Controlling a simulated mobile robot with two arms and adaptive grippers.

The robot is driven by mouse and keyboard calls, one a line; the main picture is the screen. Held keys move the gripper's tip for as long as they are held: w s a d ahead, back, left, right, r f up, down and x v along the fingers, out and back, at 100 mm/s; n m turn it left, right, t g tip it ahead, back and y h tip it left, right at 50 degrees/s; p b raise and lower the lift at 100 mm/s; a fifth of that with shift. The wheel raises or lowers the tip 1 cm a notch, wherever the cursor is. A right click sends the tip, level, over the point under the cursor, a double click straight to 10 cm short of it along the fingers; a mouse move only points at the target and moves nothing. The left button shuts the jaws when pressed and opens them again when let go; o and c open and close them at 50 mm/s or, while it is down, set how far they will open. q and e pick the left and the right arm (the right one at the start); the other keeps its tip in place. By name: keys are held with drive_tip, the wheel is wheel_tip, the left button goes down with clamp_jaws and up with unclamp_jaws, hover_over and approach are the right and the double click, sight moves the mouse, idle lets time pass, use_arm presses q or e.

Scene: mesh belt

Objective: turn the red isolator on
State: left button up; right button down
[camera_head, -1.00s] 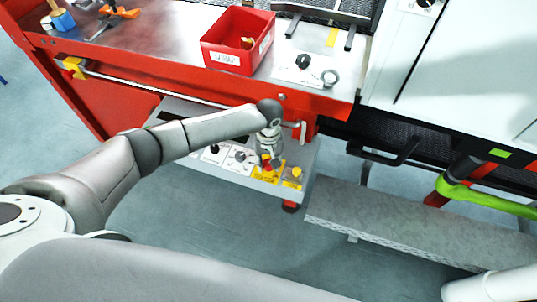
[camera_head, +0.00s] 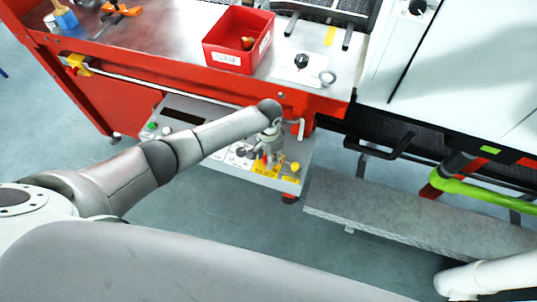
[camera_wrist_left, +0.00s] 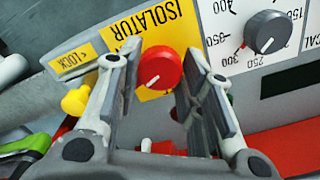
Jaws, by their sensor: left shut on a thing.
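The red isolator (camera_wrist_left: 160,68) is a round red knob with a white pointer line, on a yellow plate (camera_wrist_left: 122,32) marked ISOLATOR. In the left wrist view its pointer slants to the lower left. My left gripper (camera_wrist_left: 155,72) is shut on the knob, with one finger on each side of it. In the head view my left gripper (camera_head: 268,152) reaches down to the control panel (camera_head: 305,150), and the knob is a small red spot (camera_head: 265,157) mostly hidden by it. My right gripper is out of view.
A yellow knob (camera_wrist_left: 75,102) by a LOCK label sits beside the isolator. A grey dial (camera_wrist_left: 265,32) is on the other side. The red bench (camera_head: 200,95) overhangs the panel, carrying a red bin (camera_head: 235,55). A grey step (camera_head: 400,215) stands right.

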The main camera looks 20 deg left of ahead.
use_arm(q)
drive_tip(key=m, duration=0.4)
drive_tip(key=shift+w+r+m, duration=0.1)
drive_tip(key=shift+m, duration=0.2)
idle(0.5)
drive_tip(key=o, duration=1)
wheel_tip(320, 180, up, 12)
idle(0.4)
